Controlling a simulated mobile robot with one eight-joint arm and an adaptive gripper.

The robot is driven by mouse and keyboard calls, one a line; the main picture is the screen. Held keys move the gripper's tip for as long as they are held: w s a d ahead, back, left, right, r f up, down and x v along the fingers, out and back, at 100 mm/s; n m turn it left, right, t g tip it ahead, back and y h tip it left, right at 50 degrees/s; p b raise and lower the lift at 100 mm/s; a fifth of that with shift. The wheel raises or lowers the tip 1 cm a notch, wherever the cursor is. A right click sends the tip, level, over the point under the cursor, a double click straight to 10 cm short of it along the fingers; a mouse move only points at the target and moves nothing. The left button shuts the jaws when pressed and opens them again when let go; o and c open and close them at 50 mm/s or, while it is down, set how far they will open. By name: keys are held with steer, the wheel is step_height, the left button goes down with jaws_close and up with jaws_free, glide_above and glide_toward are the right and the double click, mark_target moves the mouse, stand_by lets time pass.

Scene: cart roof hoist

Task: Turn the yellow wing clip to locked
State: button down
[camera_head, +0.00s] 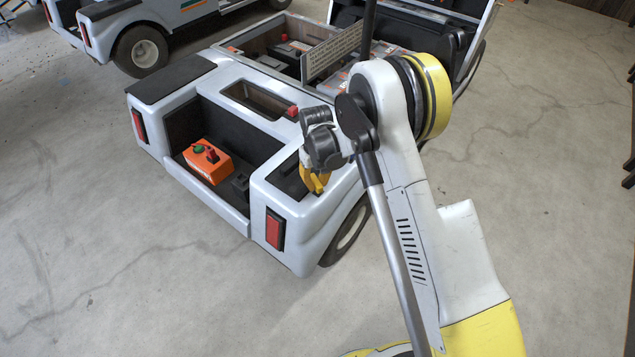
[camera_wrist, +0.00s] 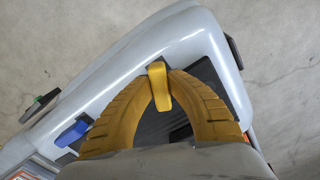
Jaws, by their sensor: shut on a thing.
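The yellow wing clip (camera_wrist: 159,86) is a small bright upright tab at the cart's corner in the wrist view. My gripper (camera_wrist: 158,75) has its two ochre ribbed fingers curved in around it, with the tips against its sides. The clip's far end shows beyond the tips, and it stands roughly in line with the fingers. In the head view my gripper (camera_head: 316,184) reaches down to the right rear corner of the white cart (camera_head: 295,236), and I cannot make out the clip there. I cannot read any locked mark.
A second cart (camera_head: 125,30) stands behind. The floor in front is clear.

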mark_target(315, 182)
steer(key=n, duration=0.4)
steer(key=shift+s+a+n, duration=0.2)
steer(key=shift+n, duration=0.1)
stand_by(0.5)
steer(key=c, duration=1.3)
jaws_free()
step_height(315, 182, up, 12)
